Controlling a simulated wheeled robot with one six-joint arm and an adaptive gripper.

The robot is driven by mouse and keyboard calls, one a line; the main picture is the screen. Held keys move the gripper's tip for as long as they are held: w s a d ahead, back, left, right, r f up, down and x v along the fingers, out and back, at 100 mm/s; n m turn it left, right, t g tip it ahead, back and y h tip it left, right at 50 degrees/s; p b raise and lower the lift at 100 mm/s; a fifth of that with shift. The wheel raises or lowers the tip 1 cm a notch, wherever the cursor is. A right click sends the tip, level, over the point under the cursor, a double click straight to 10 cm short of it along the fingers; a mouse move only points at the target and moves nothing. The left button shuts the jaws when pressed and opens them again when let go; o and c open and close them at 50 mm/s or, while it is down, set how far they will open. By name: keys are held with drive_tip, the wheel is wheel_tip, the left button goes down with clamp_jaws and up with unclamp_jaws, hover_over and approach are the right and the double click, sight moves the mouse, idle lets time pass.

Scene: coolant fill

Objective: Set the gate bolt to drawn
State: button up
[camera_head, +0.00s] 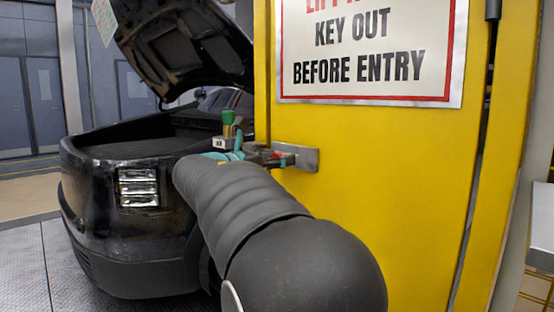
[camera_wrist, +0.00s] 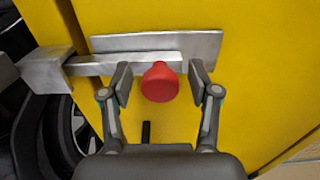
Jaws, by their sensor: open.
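The gate bolt is a silver bar (camera_wrist: 100,65) on a metal backplate (camera_wrist: 205,45), fixed to the yellow gate (camera_wrist: 265,60). Its red knob (camera_wrist: 160,84) points toward the wrist camera. In the wrist view the bar runs left past the plate to a grey metal block (camera_wrist: 45,68); whether it sits inside that block I cannot tell. My gripper (camera_wrist: 159,80) is open, one finger on each side of the knob, with a gap visible on both sides. In the head view the backplate (camera_head: 303,158) shows, and my gripper (camera_head: 238,154) is partly hidden by my arm.
A black car (camera_head: 110,185) with its hood (camera_head: 185,40) raised stands left of the gate. A green-capped item (camera_head: 228,122) shows behind my gripper. A sign (camera_head: 370,50) hangs on the gate above the bolt. Open floor (camera_head: 25,265) lies at the lower left.

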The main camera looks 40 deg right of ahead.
drive_tip(key=shift+c, duration=0.2)
clamp_jaws()
drive_tip(key=shift+s+d, duration=0.2)
drive_tip(key=shift+s, duration=2.5)
drive_tip(key=shift+o, duration=0.2)
unclamp_jaws()
drive_tip(key=shift+s+d, duration=0.1)
drive_tip(key=shift+s, duration=0.05)
drive_tip(key=a, duration=1.2)
drive_tip(key=shift+s, duration=0.4)
